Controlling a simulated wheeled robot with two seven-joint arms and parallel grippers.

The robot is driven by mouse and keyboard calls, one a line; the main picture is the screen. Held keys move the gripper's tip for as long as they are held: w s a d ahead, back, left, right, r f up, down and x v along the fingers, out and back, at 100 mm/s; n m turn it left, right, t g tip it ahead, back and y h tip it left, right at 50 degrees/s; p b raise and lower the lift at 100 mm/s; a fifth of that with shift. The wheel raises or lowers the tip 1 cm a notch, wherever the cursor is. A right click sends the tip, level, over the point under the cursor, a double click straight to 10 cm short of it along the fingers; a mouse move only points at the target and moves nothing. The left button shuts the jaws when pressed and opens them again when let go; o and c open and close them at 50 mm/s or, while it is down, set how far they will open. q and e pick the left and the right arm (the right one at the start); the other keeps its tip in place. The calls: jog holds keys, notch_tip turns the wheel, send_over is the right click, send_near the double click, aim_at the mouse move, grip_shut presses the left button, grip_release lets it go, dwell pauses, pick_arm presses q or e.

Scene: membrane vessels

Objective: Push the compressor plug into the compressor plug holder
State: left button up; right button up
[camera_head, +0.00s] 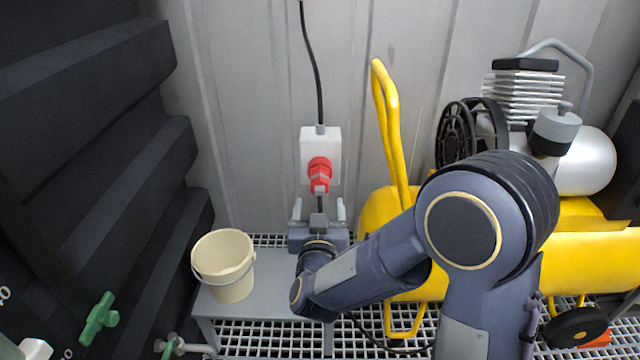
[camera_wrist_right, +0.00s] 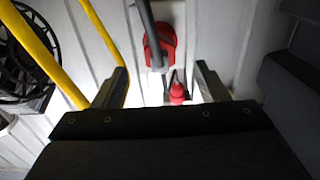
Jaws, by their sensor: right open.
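The compressor plug and its holder show as red parts (camera_head: 319,172) on the front of a white wall box in the head view. I cannot tell where plug ends and holder begins, nor how deep the plug sits. A dark cable hangs below the red parts. My right gripper (camera_head: 319,211) is open just below them, its two fingers apart and pointing up toward the box. In the right wrist view, a larger round red part (camera_wrist_right: 160,45) with a dark cable across it lies beyond the fingertips. A smaller red part (camera_wrist_right: 178,92) shows between the fingers. My left gripper is out of view.
The white wall box (camera_head: 332,146) has a black cable (camera_head: 318,75) running up. A cream bucket (camera_head: 224,265) stands on a grey bench (camera_head: 215,308) left of my right arm. The yellow compressor (camera_head: 598,258) stands to the right, its yellow handle (camera_head: 389,115) near the box. Green valve handles are lower left.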

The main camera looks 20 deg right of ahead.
aim_at(320, 195)
jog(key=shift+w+r, duration=0.1)
jog(key=shift+x, duration=4.45)
jog(key=c, duration=1.3)
jog(key=shift+v, duration=3.1)
jog(key=shift+d, duration=0.1)
